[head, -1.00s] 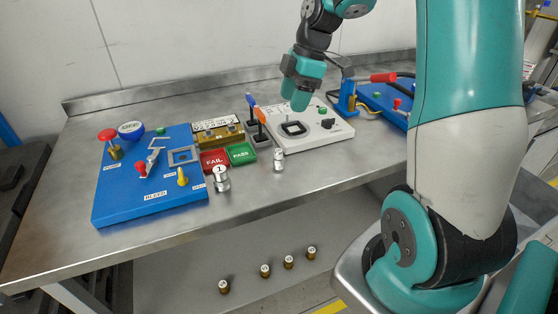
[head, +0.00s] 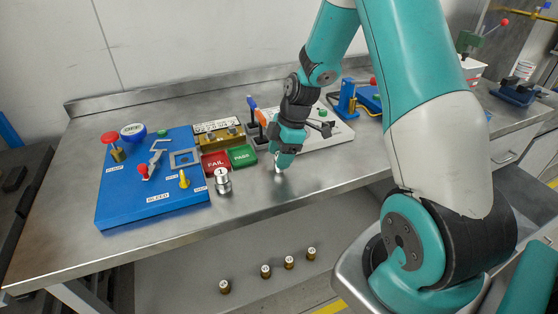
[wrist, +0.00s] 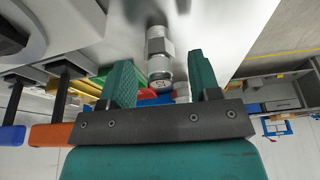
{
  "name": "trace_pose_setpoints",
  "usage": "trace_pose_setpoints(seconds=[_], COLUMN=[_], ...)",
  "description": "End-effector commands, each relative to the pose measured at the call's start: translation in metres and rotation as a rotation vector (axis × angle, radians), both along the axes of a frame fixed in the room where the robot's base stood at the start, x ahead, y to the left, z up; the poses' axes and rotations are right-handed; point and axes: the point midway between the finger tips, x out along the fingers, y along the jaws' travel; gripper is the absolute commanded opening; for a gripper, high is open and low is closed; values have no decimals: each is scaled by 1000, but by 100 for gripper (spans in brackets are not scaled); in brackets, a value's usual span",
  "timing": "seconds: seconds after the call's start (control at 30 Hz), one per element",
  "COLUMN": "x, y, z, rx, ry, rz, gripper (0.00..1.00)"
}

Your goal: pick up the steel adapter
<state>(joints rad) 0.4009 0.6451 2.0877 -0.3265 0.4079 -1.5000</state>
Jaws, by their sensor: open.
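A small steel adapter (wrist: 160,52) with a hex section and a marked end cap shows in the wrist view, between and just beyond the two green fingers of my gripper (wrist: 160,78). The fingers are apart, with a gap on each side of it; I see no contact. In the head view my gripper (head: 280,160) is low over the bench, and it largely hides this adapter (head: 278,170). A second, similar steel fitting (head: 222,181) stands upright to the left, beside the blue panel.
The blue panel (head: 110,210) with valves and levers lies at left. Several brass fittings (head: 266,271) stand on the lower shelf. The bench front is clear.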

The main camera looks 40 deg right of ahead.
Motion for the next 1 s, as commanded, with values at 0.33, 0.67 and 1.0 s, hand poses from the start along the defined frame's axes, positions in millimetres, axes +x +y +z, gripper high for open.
trace_pose_setpoints(seconds=[0.33, 0.67, 1.0], x=[2, 2, 2], y=[7, 7, 7], z=[-23, -22, -19], rx=[-1, 0, -1], ry=[-2, -1, -2], rz=[0, 0, 0], gripper=[57, 5, 5])
